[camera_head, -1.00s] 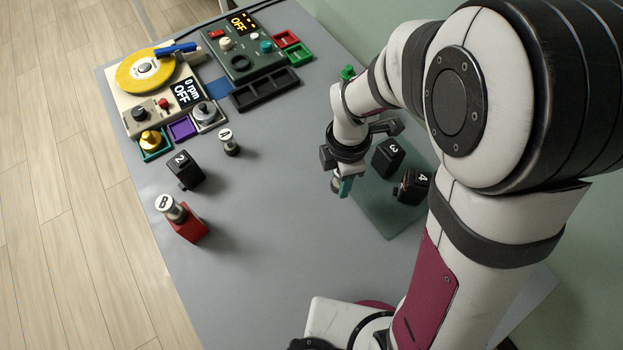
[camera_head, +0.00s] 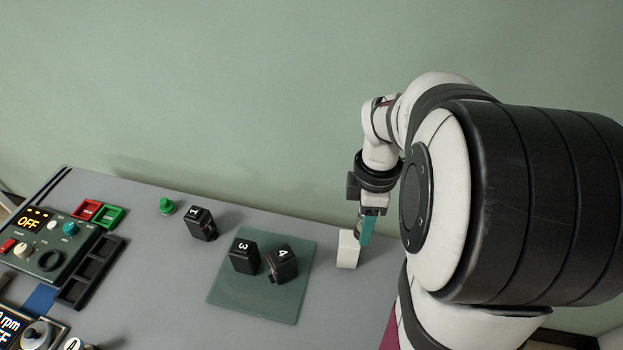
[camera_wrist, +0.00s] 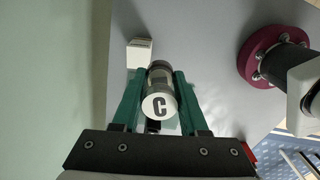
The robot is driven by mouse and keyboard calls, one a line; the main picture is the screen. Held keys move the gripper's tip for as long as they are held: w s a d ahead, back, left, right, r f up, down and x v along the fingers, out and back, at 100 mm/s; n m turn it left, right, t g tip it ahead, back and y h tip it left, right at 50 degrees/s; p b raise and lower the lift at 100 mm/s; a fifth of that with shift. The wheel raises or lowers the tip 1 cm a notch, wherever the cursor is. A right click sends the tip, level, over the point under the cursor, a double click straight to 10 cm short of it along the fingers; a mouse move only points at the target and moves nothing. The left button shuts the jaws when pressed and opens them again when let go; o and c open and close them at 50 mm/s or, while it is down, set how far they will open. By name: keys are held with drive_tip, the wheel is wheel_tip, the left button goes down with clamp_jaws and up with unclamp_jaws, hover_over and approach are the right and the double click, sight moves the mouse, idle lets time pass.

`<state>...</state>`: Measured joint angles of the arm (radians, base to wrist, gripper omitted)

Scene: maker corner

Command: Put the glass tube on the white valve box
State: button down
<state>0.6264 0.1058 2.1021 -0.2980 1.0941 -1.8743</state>
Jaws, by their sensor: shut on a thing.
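My gripper (camera_wrist: 158,76) is shut on a glass tube (camera_wrist: 159,92), with teal fingers on either side of it. The tube has a white cap marked C facing the wrist camera. The white valve box (camera_head: 347,251) stands on the table right of the green mat; it also shows in the wrist view (camera_wrist: 139,53), just past the tube and a little left. In the head view my gripper (camera_head: 365,236) is at the box, overlapping its right side. The tube is mostly hidden there, and I cannot tell whether it touches the box.
Black blocks 3 (camera_head: 244,256) and 4 (camera_head: 282,265) stand on the green mat (camera_head: 250,300). Black block 1 (camera_head: 202,224) and a green knob-like piece (camera_head: 167,206) stand behind. A control panel (camera_head: 38,240) and black tray (camera_head: 91,272) are at left. The wall rises behind the table.

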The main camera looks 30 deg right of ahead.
drive_tip(key=s+d+r+m, duration=0.2)
drive_tip(key=s+d+m, duration=0.2)
drive_tip(key=s+d, duration=0.2)
hover_over(350, 239)
drive_tip(key=f, duration=0.6)
drive_tip(key=shift+s+d+f, duration=0.1)
drive_tip(key=shift+s+f, duration=0.05)
drive_tip(key=shift+s, duration=0.05)
drive_tip(key=f, duration=0.4)
drive_tip(key=shift+w+f, duration=0.15)
drive_tip(key=shift+w, duration=0.05)
drive_tip(key=shift+f, duration=0.1)
drive_tip(key=shift+c, duration=2.2)
unclamp_jaws()
